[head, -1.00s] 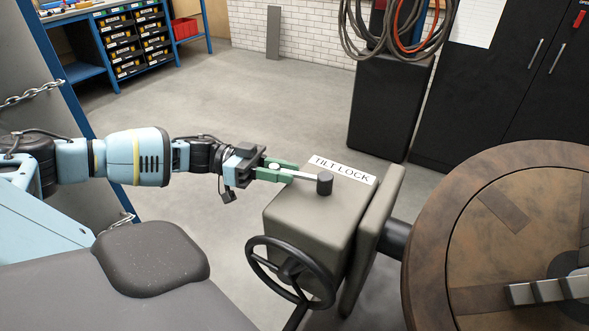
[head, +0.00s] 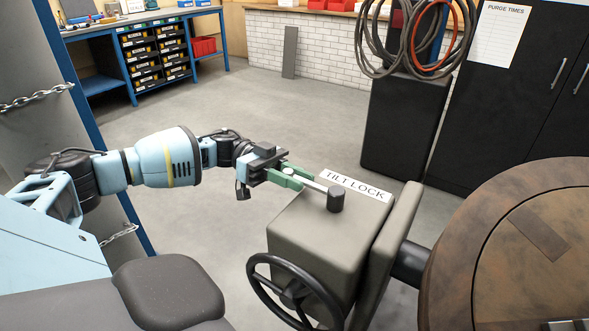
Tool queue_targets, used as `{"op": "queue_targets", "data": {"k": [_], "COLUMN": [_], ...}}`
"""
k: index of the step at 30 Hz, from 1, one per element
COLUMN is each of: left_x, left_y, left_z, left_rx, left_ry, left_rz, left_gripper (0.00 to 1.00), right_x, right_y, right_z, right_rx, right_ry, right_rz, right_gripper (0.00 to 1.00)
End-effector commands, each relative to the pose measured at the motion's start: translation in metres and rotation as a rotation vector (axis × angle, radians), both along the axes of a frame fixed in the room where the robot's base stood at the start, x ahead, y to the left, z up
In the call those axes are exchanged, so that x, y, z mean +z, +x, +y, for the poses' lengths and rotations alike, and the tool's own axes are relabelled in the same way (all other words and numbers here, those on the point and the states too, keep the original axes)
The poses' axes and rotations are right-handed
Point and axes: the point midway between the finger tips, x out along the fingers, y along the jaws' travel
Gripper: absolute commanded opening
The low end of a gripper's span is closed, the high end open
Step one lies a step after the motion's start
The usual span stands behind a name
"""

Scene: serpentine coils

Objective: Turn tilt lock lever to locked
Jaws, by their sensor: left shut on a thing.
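The tilt lock lever (head: 314,185) is a thin light metal bar on top of a grey box (head: 320,235). One end joins a dark upright cylinder knob (head: 336,199); the other end reaches left to my gripper. A white label reading TILT LOCK (head: 356,186) lies behind the lever on the box top. My left gripper (head: 293,176) has green fingers and is shut on the lever's left end. The fingers hide that end. My right gripper is not in view.
A black handwheel (head: 292,292) stands on the box's front side. A large round brown disc (head: 530,245) is at the right. A black cabinet (head: 410,125) with coiled hoses (head: 408,40) stands behind. A chain (head: 40,101) hangs at the left. The grey floor between is clear.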

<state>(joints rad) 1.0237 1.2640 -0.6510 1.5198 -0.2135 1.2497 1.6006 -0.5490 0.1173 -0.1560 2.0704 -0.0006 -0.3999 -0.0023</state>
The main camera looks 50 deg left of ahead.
Motion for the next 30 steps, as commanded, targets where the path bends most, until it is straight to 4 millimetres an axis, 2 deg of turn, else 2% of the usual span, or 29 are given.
{"op": "queue_targets", "data": {"k": [1, 3, 10, 14, 24, 30], "left_x": [0.0, 0.0, 0.0, 0.0, -0.001, 0.0], "left_y": [0.001, 0.001, 0.001, 0.0, -0.01, -0.013], "left_z": [0.001, 0.001, 0.001, 0.007, 0.057, 0.075], "left_rx": [0.004, 0.004, 0.003, 0.005, 0.006, 0.004], "left_ry": [0.001, 0.001, 0.001, 0.001, 0.001, 0.001], "left_rz": [-0.002, -0.002, -0.002, -0.001, 0.0, -0.002], "left_gripper": [0.28, 0.34, 0.34, 0.34, 0.34, 0.34], "right_x": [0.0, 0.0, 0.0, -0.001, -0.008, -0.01], "right_y": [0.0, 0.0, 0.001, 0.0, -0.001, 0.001], "right_z": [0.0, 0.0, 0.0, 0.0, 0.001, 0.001], "right_rx": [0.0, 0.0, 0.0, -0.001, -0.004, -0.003], "right_ry": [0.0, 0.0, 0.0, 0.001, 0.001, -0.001], "right_rz": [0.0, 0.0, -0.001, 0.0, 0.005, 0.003], "right_gripper": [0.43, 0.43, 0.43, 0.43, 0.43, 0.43]}}
